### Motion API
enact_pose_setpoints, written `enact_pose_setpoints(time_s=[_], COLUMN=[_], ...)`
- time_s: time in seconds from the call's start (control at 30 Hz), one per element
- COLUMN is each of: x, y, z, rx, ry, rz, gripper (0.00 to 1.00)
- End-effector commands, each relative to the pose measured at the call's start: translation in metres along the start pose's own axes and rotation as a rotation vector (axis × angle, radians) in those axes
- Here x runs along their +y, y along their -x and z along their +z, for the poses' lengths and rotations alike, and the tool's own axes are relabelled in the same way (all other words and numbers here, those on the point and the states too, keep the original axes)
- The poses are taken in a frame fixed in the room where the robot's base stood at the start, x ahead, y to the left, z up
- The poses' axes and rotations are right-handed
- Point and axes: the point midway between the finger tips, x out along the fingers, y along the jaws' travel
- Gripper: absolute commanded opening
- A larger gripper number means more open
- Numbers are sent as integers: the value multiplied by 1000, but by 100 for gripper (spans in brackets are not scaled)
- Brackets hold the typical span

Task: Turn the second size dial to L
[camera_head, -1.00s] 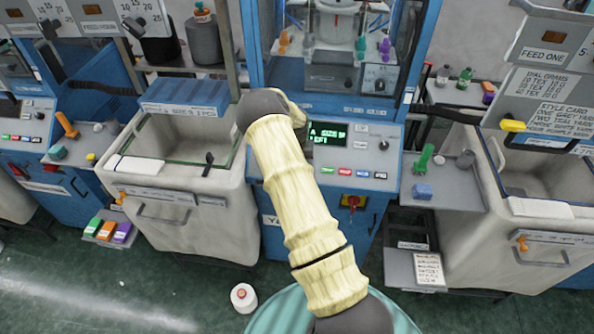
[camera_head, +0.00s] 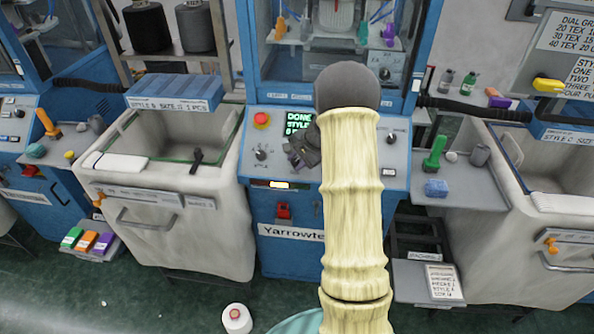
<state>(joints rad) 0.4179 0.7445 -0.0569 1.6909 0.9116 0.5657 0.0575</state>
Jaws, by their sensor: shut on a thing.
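The blue knitting machine (camera_head: 290,232) in the middle has a grey sloped control panel (camera_head: 345,180). My gripper (camera_head: 297,160) is down at the panel, just below the small screen (camera_head: 298,122), and is shut on what appears to be the size dial. The gripper hides that dial, so its pointer and letters cannot be read. A separate dark knob (camera_head: 260,155) sits on the panel left of my gripper. Another dark knob (camera_head: 391,138) sits at the panel's right. The screen shows green text starting "DONE" and "STYLE", partly covered by my arm.
A red button (camera_head: 261,119) sits at the panel's upper left, and a red switch (camera_head: 283,210) on the front below. Grey bins stand left (camera_head: 165,215) and right (camera_head: 545,215). A white cone (camera_head: 237,318) stands on the floor.

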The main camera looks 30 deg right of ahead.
Motion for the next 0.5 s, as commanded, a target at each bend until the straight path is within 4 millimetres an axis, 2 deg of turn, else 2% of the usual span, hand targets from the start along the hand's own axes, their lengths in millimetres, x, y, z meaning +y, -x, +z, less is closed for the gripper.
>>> enact_pose_setpoints(time_s=[0.03, 0.5], x=[4, 2], y=[-6, -2], z=[0, 2], rx=[1, 3], ry=[-26, -158], rz=[-19, -103], gripper=[4, 4])
